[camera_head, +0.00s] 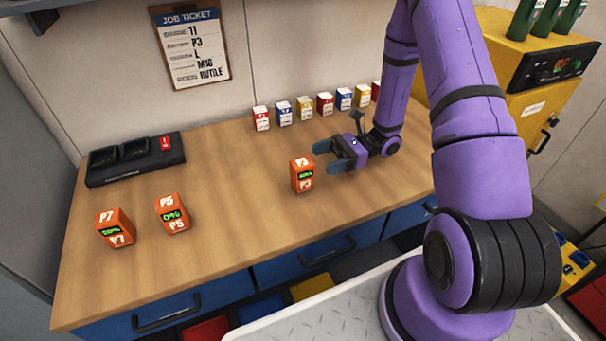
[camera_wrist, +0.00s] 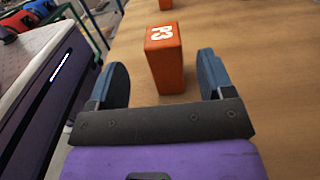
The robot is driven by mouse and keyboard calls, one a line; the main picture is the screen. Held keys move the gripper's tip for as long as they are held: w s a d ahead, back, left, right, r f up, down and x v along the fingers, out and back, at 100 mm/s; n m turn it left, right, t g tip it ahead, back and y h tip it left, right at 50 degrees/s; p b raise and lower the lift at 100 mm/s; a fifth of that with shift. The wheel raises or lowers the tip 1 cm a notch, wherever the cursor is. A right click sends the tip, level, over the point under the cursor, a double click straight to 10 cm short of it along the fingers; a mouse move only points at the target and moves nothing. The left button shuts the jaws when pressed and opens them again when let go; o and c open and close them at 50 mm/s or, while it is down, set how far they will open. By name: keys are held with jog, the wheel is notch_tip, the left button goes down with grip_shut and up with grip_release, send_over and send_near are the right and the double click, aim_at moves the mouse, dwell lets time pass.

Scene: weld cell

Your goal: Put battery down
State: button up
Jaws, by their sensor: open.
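The orange battery marked P3 (camera_head: 302,175) stands upright on the wooden bench top, right of the bench's middle, with a green display on its front. In the wrist view the P3 battery (camera_wrist: 165,60) stands between and a little beyond my fingertips. My gripper (camera_head: 327,156) is open and empty, low over the bench just right of the battery. In the wrist view its two blue fingers (camera_wrist: 163,75) are spread wide, with a gap on each side of the battery. Two more orange batteries, P7 (camera_head: 115,228) and P5 (camera_head: 172,213), stand at the left front of the bench.
A row of small coloured boxes (camera_head: 305,106) stands along the back wall. A job ticket (camera_head: 191,47) hangs above. The bench's middle (camera_head: 230,175) is clear.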

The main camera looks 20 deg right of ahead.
aim_at(312, 161)
jog(key=shift+w+a+f, duration=0.1)
jog(key=shift+a, duration=1.6)
jog(key=shift+w+a+f, duration=0.1)
jog(key=shift+a, duration=1.6)
jog(key=c, duration=1.3)
jog(key=shift+r, duration=0.15)
